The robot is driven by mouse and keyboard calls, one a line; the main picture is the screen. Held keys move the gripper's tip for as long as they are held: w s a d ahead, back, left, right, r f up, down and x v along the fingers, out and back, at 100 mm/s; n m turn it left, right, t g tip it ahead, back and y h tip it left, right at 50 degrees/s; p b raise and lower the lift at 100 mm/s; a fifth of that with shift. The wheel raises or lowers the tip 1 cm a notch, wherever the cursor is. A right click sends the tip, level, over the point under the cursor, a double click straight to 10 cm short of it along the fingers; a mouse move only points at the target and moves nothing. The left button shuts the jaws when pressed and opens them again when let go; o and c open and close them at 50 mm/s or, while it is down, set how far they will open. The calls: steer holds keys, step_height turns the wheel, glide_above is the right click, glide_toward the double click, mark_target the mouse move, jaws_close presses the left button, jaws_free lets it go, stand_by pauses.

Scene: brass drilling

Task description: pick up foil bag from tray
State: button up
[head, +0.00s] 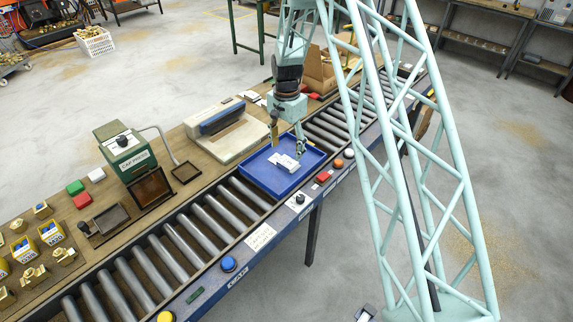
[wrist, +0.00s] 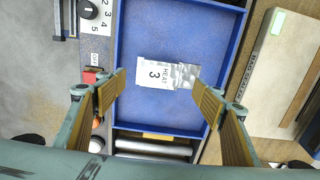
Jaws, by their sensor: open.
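The foil bag (wrist: 184,76) lies flat in the blue tray (wrist: 150,25), with a white label reading "HEAT 3" on its left part. In the head view the bag (head: 284,162) shows as a small white and silver shape in the blue tray (head: 262,178), which sits on the roller conveyor. My gripper (wrist: 160,92) is open, with one brass-coloured finger on each side of the bag in the wrist view and clear gaps to it. In the head view my gripper (head: 287,147) hangs over the tray. Its exact height above the bag is hard to tell.
The conveyor rollers (head: 179,250) run on both sides of the tray. A heat sealer (head: 222,130) stands behind it, and a green cap press (head: 124,150) is to the left. Buttons, including a blue one (head: 228,264), line the front rail.

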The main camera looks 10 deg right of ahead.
mark_target(287, 162)
steer(key=shift+f, duration=0.75)
steer(key=shift+w+d+f, duration=0.1)
steer(key=shift+f, duration=1.2)
steer(key=shift+d+f, duration=0.1)
steer(key=shift+f, duration=1.2)
steer(key=shift+c, duration=0.3)
steer(key=c, duration=0.9)
steer(key=shift+r, duration=0.1)
steer(key=shift+r, duration=1.7)
steer(key=s+a, duration=0.1)
steer(key=s, duration=0.4)
steer(key=s+r, duration=0.1)
steer(key=s, duration=0.4)
steer(key=s+a, duration=0.1)
steer(key=s, duration=0.4)
steer(key=shift+s+a+r+b, duration=0.2)
steer(key=shift+s+a+b, duration=0.1)
steer(key=shift+s+b, duration=0.1)
